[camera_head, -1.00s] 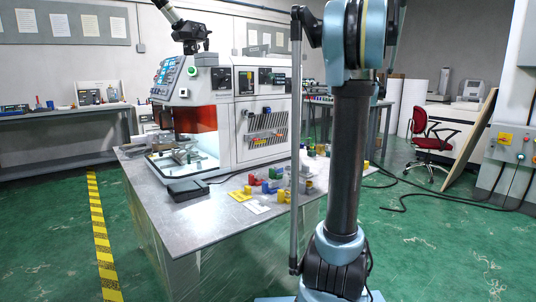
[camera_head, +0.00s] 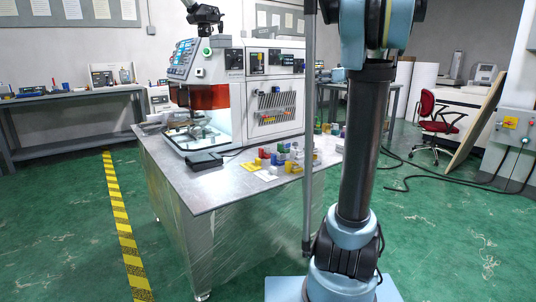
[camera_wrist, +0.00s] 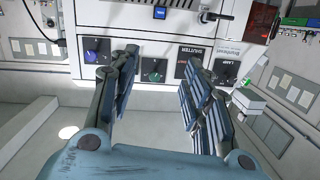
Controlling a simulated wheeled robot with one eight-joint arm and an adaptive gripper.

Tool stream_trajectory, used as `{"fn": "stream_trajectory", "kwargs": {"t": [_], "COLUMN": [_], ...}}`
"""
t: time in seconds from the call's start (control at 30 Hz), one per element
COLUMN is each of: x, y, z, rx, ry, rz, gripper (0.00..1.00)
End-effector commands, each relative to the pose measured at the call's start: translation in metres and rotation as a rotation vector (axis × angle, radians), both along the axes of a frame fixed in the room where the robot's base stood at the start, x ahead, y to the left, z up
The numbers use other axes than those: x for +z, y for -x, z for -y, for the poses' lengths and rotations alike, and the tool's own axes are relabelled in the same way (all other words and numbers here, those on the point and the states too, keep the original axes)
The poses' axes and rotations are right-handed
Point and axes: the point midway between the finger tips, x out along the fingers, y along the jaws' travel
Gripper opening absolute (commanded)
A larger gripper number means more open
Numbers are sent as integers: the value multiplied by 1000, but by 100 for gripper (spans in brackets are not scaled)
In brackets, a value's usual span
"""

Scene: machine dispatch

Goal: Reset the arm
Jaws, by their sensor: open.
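My gripper (camera_wrist: 160,88) is open in the wrist view, with its two dark segmented fingers apart and nothing between them. Behind the fingers is a white machine panel with knobs (camera_wrist: 152,72) and upside-down labels. In the head view, my gripper (camera_head: 205,17) shows small and dark at the top edge, above the white machine (camera_head: 275,85). My arm (camera_head: 365,145) rises upright at the right of the head view. Its top is cut off by the frame.
The machine stands on a metal table (camera_head: 225,190), with a black box (camera_head: 204,160) and several small coloured blocks (camera_head: 283,155) in front. A red chair (camera_head: 437,125) and a leaning board (camera_head: 477,120) are at right. Green floor is open at left and right front.

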Motion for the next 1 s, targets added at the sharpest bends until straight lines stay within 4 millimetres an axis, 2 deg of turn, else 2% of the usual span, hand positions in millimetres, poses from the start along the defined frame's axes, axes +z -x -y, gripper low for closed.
{"fn": "stream_trajectory", "kwargs": {"t": [0.17, 0.27, 0.4, 0.53, 0.77, 1.0], "x": [-26, -48, -92, -137, -216, -296], "y": [31, 57, 106, 156, 244, 331], "z": [-29, -48, -76, -94, -105, -90], "rx": [31, 51, 67, 59, -8, -155], "ry": [21, 41, 84, 135, 239, 361], "rz": [-102, -185, -342, -492, -739, -951], "gripper": [44, 44, 44, 44, 44, 44]}}
